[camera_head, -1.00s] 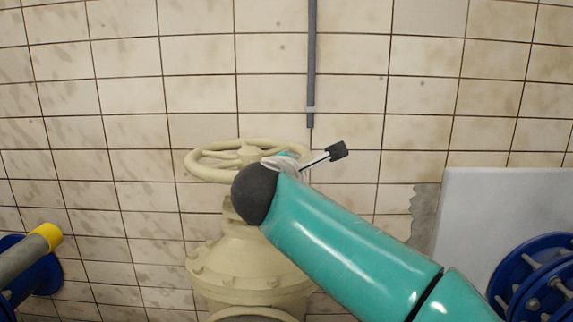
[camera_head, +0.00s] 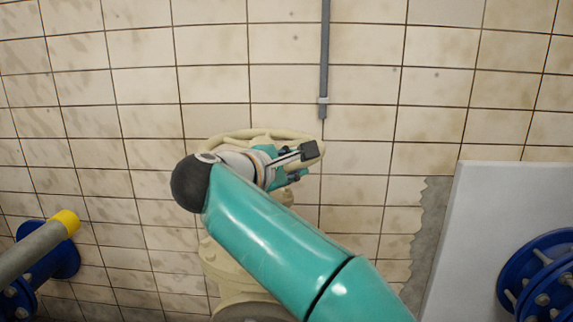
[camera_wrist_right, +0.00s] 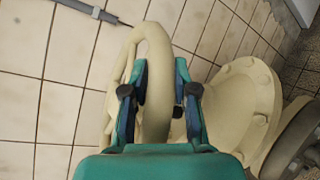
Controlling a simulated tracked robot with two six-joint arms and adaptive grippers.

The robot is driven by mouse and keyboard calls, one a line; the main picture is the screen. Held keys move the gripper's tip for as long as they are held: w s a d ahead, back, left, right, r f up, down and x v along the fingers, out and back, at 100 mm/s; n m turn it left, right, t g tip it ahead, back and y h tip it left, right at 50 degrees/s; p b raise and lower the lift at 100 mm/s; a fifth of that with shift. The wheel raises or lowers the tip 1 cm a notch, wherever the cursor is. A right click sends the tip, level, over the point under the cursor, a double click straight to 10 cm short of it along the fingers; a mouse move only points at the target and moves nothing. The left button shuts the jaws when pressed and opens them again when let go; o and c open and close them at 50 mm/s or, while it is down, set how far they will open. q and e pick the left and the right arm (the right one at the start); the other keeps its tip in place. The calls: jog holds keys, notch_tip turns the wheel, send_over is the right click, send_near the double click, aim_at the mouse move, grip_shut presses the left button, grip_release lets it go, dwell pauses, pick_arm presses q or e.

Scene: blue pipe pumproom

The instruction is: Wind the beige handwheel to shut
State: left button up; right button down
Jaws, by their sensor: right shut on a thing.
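The beige handwheel (camera_head: 255,132) sits on top of a beige valve body (camera_head: 232,268), in front of the tiled wall. My right arm crosses in front and hides much of the wheel and valve. My right gripper (camera_head: 296,165) is at the right side of the wheel. In the right wrist view the handwheel's rim (camera_wrist_right: 155,85) passes between the two teal and dark fingers of the gripper (camera_wrist_right: 160,78), which is shut on it. The valve body (camera_wrist_right: 240,105) shows to the right there. My left gripper is not in view.
A grey conduit (camera_head: 325,50) runs down the wall above the wheel. A grey pipe with a yellow end (camera_head: 65,222) and blue flange is at the lower left. A pale panel (camera_head: 480,220) and a blue flange (camera_head: 540,275) are at the right.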

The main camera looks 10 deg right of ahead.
jog(key=shift+a+f, duration=0.35)
jog(key=shift+f, duration=0.1)
jog(key=c, duration=1)
grip_release()
jog(key=shift+s, duration=0.1)
jog(key=shift+c, duration=0.2)
jog(key=shift+o, duration=0.6)
jog(key=shift+r, duration=0.1)
jog(key=shift+d+r, duration=0.1)
jog(key=shift+r, duration=0.05)
